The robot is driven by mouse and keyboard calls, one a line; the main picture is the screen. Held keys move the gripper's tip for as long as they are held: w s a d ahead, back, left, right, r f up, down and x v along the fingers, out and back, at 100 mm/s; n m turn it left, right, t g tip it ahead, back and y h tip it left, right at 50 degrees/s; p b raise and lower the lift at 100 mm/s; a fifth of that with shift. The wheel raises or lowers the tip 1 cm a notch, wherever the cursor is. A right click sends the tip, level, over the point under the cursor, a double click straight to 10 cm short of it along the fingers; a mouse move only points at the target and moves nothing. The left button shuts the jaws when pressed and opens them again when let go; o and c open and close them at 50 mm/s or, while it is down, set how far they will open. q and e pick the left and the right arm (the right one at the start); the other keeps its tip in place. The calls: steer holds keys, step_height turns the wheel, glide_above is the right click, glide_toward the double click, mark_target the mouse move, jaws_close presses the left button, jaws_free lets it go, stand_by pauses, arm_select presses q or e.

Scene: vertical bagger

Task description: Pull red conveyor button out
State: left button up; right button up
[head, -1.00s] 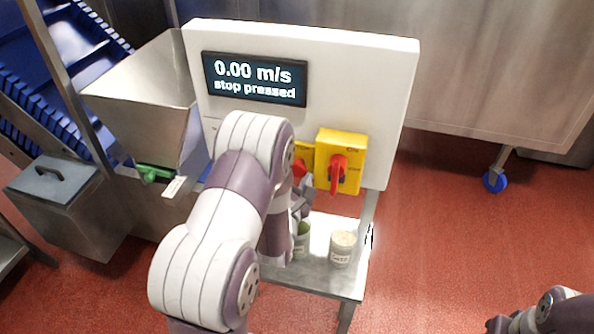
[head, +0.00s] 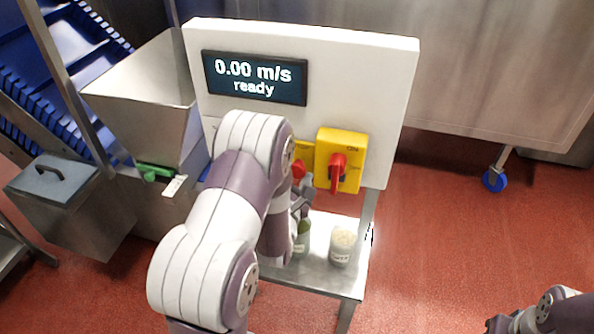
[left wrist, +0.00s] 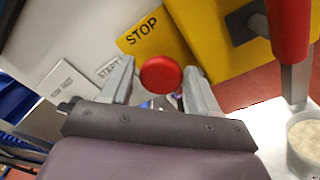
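The red conveyor stop button (left wrist: 160,74) is a round red knob on a yellow plate marked STOP (left wrist: 150,38). The display (head: 255,78) on the white panel reads "0.00 m/s" and "ready". My right gripper is not in view; only part of my right arm shows at the lower right.
A yellow box with a red rotary switch (head: 339,170) is just right of the button. A START plate (left wrist: 108,70) lies left of STOP. A metal shelf (head: 318,276) below holds a jar of pale contents (head: 342,246) and a green container (head: 302,238). A steel hopper (head: 150,100) stands left.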

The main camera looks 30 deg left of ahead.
arm_select(q)
steer(key=shift+o, duration=1.4)
steer(key=shift+s, duration=0.1)
steer(key=shift+s+f, duration=0.15)
steer(key=shift+s, duration=0.1)
steer(key=v, duration=0.4)
steer(key=shift+s+d, duration=0.25)
steer(key=shift+w+a, duration=0.1)
